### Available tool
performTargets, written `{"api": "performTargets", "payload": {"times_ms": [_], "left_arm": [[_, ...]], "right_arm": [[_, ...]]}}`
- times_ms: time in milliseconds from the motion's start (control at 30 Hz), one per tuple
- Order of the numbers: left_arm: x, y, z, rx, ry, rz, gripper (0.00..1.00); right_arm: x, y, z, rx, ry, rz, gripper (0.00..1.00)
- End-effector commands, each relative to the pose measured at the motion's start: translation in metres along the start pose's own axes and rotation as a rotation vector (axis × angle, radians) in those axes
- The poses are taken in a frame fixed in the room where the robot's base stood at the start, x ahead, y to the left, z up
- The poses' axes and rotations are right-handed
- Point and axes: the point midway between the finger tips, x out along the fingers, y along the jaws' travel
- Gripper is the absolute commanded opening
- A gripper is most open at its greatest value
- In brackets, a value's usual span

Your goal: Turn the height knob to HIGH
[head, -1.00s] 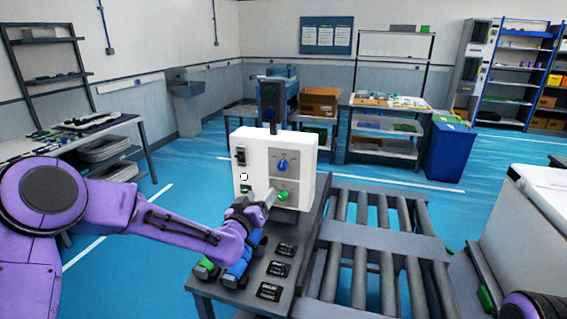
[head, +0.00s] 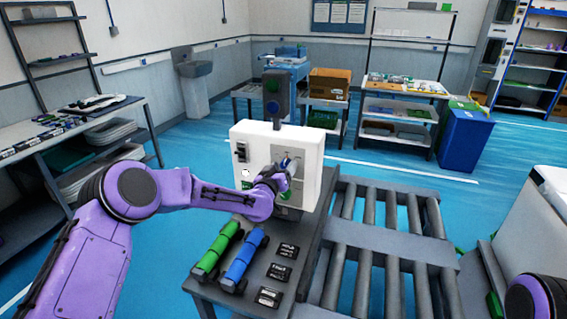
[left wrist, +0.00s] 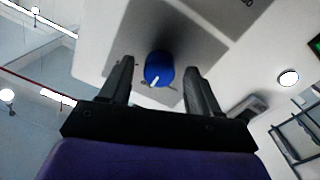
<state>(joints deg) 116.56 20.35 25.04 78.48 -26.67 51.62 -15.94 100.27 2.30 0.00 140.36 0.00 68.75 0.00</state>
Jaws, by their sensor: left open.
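A white control box (head: 258,143) stands upright at the end of the dark bench. The height knob (left wrist: 158,66) is blue and round, with a white pointer mark towards its lower left in the left wrist view, on a grey plate. In the head view the knob is largely hidden by my left gripper (head: 287,168), which is in front of the box's right half. The gripper is open, its two fingers on either side of the knob; I cannot tell whether they touch it. The plate's lettering is unreadable. My right gripper is out of view.
A green cylinder (head: 216,251) and a blue cylinder (head: 243,258) lie on the bench beside several small black blocks (head: 281,273). A black switch (head: 241,152) is on the box's left side. A roller conveyor (head: 385,246) runs to the right of the bench.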

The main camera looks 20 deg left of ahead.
Motion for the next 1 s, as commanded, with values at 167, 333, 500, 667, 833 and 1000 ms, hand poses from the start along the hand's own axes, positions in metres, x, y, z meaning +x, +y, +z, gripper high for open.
{"api": "performTargets", "payload": {"times_ms": [167,333,500,667,833,1000], "left_arm": [[0.0081,-0.0006,0.0004,-0.001,-0.001,-0.001,0.62],[0.0081,-0.0005,0.0006,-0.001,0.0,-0.001,0.62],[0.008,-0.0005,0.0004,-0.001,0.0,-0.001,0.17],[0.008,-0.0005,0.0003,0.0,0.0,-0.001,0.06],[0.0081,0.0003,0.0002,0.022,0.0,0.0,0.06],[0.0082,0.0004,0.0008,0.094,-0.002,-0.001,0.06]], "right_arm": [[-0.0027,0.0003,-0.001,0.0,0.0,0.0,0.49],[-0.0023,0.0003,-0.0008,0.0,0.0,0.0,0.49],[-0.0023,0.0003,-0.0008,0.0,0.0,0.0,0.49],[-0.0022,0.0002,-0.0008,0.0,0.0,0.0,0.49],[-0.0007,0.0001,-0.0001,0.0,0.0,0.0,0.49],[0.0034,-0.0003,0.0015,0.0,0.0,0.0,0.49]]}}
